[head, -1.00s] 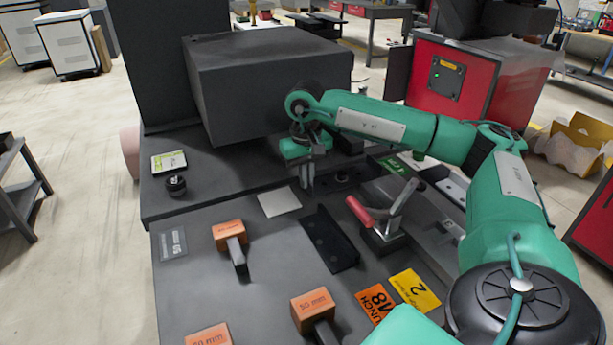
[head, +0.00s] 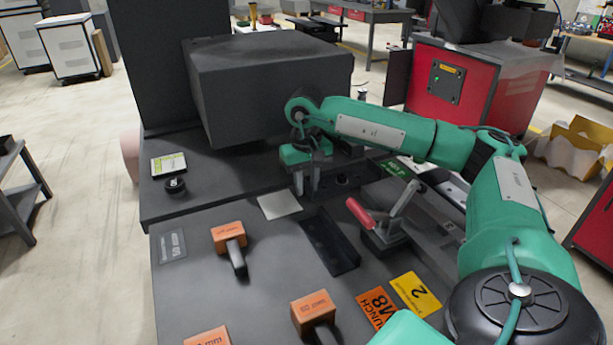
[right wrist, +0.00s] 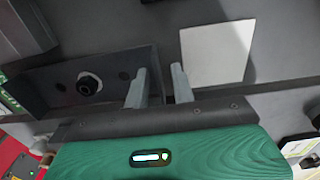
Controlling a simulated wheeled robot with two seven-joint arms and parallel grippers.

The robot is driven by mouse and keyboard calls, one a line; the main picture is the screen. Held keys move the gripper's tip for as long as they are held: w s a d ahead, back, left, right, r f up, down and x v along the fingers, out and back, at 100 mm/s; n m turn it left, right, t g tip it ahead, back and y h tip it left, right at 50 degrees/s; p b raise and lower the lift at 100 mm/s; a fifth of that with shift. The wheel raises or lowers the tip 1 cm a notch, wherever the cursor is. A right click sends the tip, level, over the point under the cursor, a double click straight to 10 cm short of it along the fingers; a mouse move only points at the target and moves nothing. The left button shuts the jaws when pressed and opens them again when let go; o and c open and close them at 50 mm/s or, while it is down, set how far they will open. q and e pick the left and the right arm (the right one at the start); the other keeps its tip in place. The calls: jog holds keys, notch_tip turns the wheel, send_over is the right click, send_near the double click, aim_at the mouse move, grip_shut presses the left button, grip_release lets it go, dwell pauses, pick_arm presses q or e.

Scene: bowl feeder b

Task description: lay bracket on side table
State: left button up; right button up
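My right gripper (head: 306,193) hangs low over the back of the bench, beside the dark box. In the right wrist view its two fingers (right wrist: 159,88) are apart, with nothing seen gripped. A dark angle bracket with holes and a round nut (right wrist: 62,90) lies to the left there; its end reaches behind the fingers. It shows partly in the head view (head: 345,181), right of the gripper. Another dark angle piece (head: 330,245) lies nearer on the bench. I cannot tell which one the task means. My left gripper is out of view.
A pale square plate (head: 280,205) lies left of the fingers. A red-handled toggle clamp (head: 385,222) stands to the right. Orange-topped blocks (head: 229,232) stand in front. The large dark box (head: 265,80) overhangs the back. A grey side table (head: 20,195) stands at far left.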

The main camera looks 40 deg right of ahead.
jog(key=shift+r+p, duration=0.45)
jog(key=shift+r, duration=0.3)
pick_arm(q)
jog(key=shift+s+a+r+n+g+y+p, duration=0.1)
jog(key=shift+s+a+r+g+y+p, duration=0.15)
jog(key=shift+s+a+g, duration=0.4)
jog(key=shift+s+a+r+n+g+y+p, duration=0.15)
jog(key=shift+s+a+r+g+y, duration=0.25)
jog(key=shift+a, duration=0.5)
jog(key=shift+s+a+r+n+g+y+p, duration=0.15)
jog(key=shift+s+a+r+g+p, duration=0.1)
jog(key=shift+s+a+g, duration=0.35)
pick_arm(e)
notch_tip(320, 180, up, 12)
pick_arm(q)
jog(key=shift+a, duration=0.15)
pick_arm(e)
jog(key=shift+f, duration=0.1)
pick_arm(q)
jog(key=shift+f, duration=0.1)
